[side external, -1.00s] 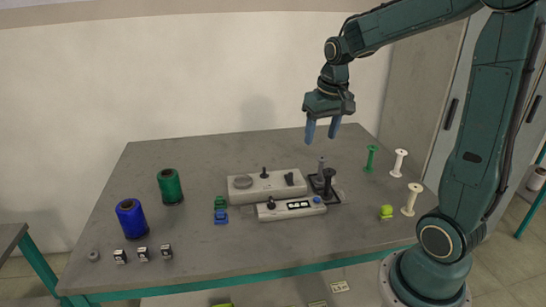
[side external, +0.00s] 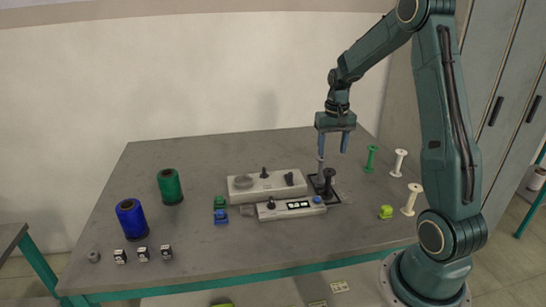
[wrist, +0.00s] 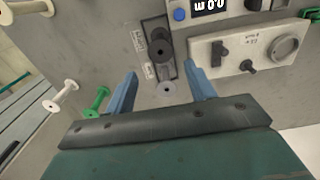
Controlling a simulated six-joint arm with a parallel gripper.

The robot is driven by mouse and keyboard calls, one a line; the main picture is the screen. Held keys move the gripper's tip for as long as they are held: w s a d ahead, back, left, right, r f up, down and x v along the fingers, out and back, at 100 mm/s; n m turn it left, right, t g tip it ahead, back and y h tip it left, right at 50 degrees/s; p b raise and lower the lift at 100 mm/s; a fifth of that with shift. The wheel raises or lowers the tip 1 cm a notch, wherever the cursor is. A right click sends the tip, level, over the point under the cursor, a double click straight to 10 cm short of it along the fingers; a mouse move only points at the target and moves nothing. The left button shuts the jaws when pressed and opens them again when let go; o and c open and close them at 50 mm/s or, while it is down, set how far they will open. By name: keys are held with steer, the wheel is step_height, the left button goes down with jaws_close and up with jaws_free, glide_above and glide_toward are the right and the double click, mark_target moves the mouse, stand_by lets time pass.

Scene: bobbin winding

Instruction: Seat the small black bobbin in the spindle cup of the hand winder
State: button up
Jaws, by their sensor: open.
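A small black spool-shaped piece (side external: 328,178), which looks like the black bobbin, stands upright on a dark plate (side external: 338,199) right of the control boxes. It also shows from above in the wrist view (wrist: 160,49). A thin grey post (side external: 320,173) stands just behind it; in the wrist view its round grey top (wrist: 166,88) lies between my fingers. I cannot tell clearly which part is the spindle cup. My gripper (side external: 333,155) is open and empty, pointing down just above these pieces. In the wrist view its blue fingers (wrist: 160,72) are spread apart.
Two light grey control boxes, rear (side external: 245,195) and front (side external: 292,213), lie left of the plate. Green (side external: 370,158) and white (side external: 399,162) spools stand at right, with another white one (side external: 411,199) nearer. Blue (side external: 131,219) and green (side external: 170,186) thread spools stand left.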

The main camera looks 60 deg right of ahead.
mark_target(329, 171)
steer(key=shift+f, duration=0.2)
steer(key=shift+f, duration=3.55)
steer(key=c, duration=0.6)
steer(key=shift+r, duration=0.2)
steer(key=shift+r, duration=2.35)
